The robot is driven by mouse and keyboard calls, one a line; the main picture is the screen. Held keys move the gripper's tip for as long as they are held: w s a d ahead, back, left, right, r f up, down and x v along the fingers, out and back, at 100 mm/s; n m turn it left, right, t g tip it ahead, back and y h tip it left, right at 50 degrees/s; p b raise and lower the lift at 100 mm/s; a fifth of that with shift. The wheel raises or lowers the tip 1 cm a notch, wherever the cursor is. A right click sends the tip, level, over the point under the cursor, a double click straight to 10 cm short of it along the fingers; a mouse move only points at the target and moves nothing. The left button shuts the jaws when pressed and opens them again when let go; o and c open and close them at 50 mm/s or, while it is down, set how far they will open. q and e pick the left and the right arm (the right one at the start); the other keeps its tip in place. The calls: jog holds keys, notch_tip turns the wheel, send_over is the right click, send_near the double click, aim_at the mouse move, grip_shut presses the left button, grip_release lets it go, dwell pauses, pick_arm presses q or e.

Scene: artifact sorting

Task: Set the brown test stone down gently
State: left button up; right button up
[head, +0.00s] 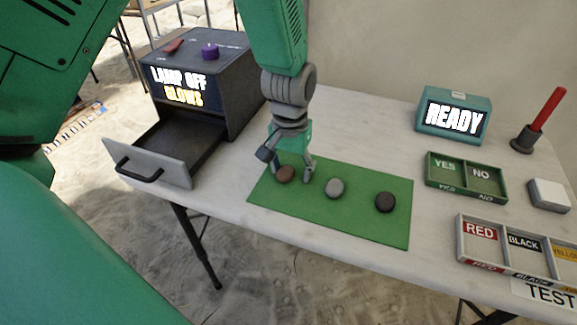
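The brown test stone (285,174) is a small reddish-brown oval at the left end of the green mat (350,222). It appears to rest on the mat. My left gripper (292,176) points down over it, with one finger on each side. The fingers look open, with a visible gap between the stone and the right-hand finger. The left-hand finger overlaps the stone's edge, so I cannot tell whether it touches. My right gripper is not in view.
A grey stone (335,187) and a dark stone (385,202) lie further right on the mat. A dark box (232,95) with an open drawer (150,165) stands left. YES/NO tray (430,171), colour tray (461,240), READY box (420,118) and red rod (549,108) are right.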

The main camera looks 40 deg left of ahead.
aim_at(287, 170)
pick_arm(q)
jog(key=shift+s+a+f, duration=0.2)
jog(key=shift+s+a, duration=0.05)
jog(key=shift+s, duration=0.15)
jog(key=shift+r, duration=0.25)
notch_tip(287, 170, up, 12)
jog(key=p, duration=0.3)
jog(key=shift+w+r+p, duration=0.2)
jog(key=shift+w+p, duration=0.05)
jog(key=shift+p, duration=0.05)
jog(key=shift+s+a, duration=0.1)
